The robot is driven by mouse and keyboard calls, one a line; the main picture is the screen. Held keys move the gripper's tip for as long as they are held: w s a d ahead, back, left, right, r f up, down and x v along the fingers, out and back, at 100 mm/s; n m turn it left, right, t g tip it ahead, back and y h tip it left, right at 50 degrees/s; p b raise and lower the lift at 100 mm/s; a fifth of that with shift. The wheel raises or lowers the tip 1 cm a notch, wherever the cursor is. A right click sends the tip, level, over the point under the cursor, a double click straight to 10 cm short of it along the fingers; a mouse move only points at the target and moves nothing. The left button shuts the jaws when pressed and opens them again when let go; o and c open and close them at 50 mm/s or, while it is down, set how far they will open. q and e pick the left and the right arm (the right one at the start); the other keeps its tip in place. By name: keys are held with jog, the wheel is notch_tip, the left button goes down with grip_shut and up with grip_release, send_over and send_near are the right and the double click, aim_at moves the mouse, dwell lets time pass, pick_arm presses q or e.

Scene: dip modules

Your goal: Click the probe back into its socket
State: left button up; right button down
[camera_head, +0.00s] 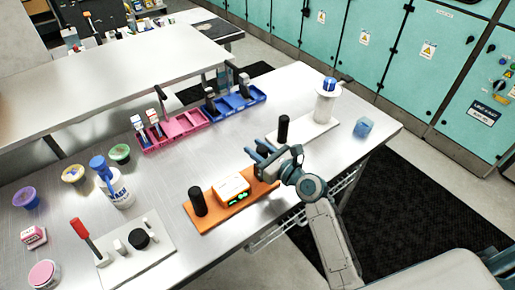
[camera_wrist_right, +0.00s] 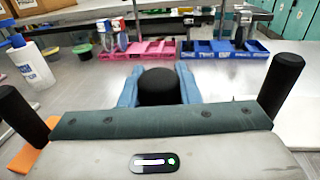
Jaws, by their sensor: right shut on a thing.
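A white and orange meter (camera_head: 231,187) with a lit green display sits on the base. A black cylinder (camera_head: 198,201) stands upright at the base's left end. My left gripper is not in view.
Behind the gripper, another black cylinder (camera_head: 283,128) and a white stand with a blue top (camera_head: 326,104) are on a white plate. A blue cube (camera_head: 363,127) lies right. Pink bins (camera_head: 182,125) and blue bins (camera_head: 238,101) stand behind. A white bottle (camera_head: 117,190) stands left.

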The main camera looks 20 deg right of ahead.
jog(key=shift+f, duration=0.5)
jog(key=shift+c, duration=2.2)
grip_release()
jog(key=shift+r, duration=0.2)
notch_tip(320, 180, up, 9)
jog(key=p, duration=0.9)
jog(key=shift+f, duration=0.15)
